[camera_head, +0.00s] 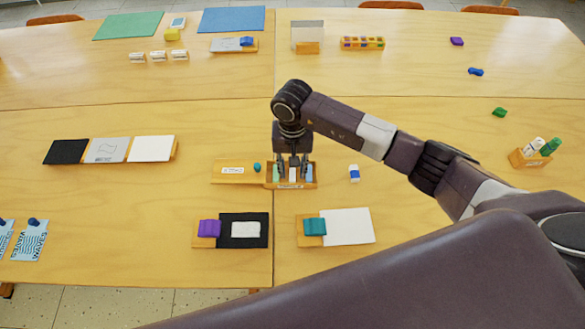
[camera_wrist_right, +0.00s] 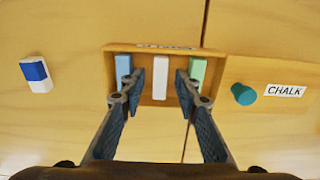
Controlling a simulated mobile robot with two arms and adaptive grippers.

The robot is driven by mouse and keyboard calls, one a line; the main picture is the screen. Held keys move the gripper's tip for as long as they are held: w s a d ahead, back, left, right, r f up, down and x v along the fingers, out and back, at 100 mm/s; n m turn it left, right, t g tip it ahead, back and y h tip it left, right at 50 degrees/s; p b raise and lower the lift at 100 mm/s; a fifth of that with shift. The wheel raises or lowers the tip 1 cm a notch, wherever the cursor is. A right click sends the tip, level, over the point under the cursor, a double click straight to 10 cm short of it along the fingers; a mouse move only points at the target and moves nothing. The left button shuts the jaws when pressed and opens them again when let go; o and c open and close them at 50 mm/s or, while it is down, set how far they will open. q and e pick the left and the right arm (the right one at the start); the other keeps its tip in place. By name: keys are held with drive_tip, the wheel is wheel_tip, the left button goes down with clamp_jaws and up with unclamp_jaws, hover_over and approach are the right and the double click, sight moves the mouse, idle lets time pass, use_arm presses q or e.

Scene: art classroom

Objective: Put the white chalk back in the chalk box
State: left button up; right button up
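The wooden chalk box (camera_head: 291,186) stands near the middle of the table; it also shows in the right wrist view (camera_wrist_right: 220,53). The white chalk (camera_wrist_right: 159,78) lies in its middle, between a blue chalk (camera_wrist_right: 124,68) and a green chalk (camera_wrist_right: 196,72). My right gripper (camera_head: 293,172) points down over the box. Its fingers (camera_wrist_right: 159,86) are apart, one on each side of the white chalk, with gaps to it. The lid (camera_head: 228,172), labelled CHALK with a teal knob (camera_head: 257,167), lies left of the box in the head view. My left gripper is not in view.
A blue-and-white eraser (camera_head: 354,173) lies just right of the box. Two boards with purple (camera_head: 209,228) and teal (camera_head: 315,226) blocks lie in front. A small wooden holder (camera_head: 521,159) stands at the right. Table between box and back row is clear.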

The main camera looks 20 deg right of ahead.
sight(292, 171)
drive_tip(key=shift+r+p, duration=0.2)
drive_tip(key=shift+p, duration=0.15)
drive_tip(key=shift+w+r+b, duration=0.15)
drive_tip(key=shift+r+b, duration=0.15)
drive_tip(key=shift+r, duration=0.05)
wheel_tip(292, 171, up, 6)
drive_tip(key=shift+f+b, duration=0.2)
drive_tip(key=shift+b, duration=0.85)
drive_tip(key=shift+r, duration=0.65)
